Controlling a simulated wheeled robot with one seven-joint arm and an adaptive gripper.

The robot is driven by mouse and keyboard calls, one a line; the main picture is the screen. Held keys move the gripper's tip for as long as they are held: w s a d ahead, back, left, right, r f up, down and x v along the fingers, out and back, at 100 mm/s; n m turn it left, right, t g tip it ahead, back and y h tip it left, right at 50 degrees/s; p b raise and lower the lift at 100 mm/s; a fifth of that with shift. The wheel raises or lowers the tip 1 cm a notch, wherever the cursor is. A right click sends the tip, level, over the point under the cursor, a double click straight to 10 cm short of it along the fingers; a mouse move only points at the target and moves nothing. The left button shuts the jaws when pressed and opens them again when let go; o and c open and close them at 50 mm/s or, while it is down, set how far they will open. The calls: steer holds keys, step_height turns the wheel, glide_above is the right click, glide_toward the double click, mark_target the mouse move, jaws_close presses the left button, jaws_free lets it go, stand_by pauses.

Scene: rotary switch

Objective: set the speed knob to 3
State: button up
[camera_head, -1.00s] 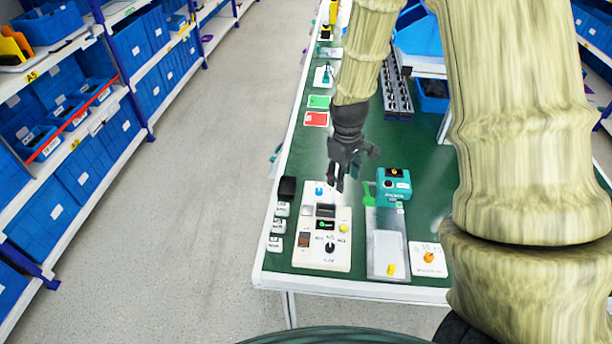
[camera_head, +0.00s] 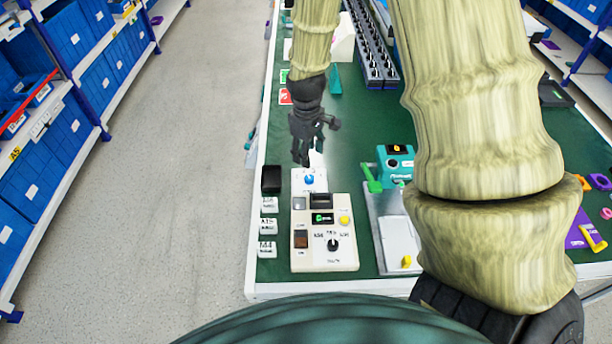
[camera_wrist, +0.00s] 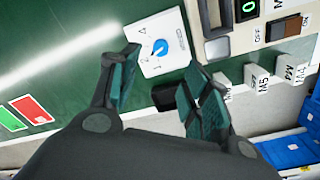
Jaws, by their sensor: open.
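The speed knob is a small blue dial (camera_wrist: 160,48) with a white pointer line, on a white plate (camera_wrist: 170,66) with printed numbers. In the wrist view the pointer seems to face the lower left, near the 2; I cannot read it surely.
The beige panel has a black knob (camera_head: 333,244), a yellow button (camera_head: 344,220), a small display and a rocker switch. White labelled blocks (camera_head: 267,226) and a black block (camera_head: 271,179) stand to its left. A teal device (camera_head: 395,165) is on the right. The green tabletop behind is partly clear.

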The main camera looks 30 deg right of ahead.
mark_target(309, 177)
steer(key=shift+d+f+p, duration=0.15)
steer(key=shift+f+p, duration=1.05)
steer(key=shift+f, duration=4.1)
steer(key=c, duration=1)
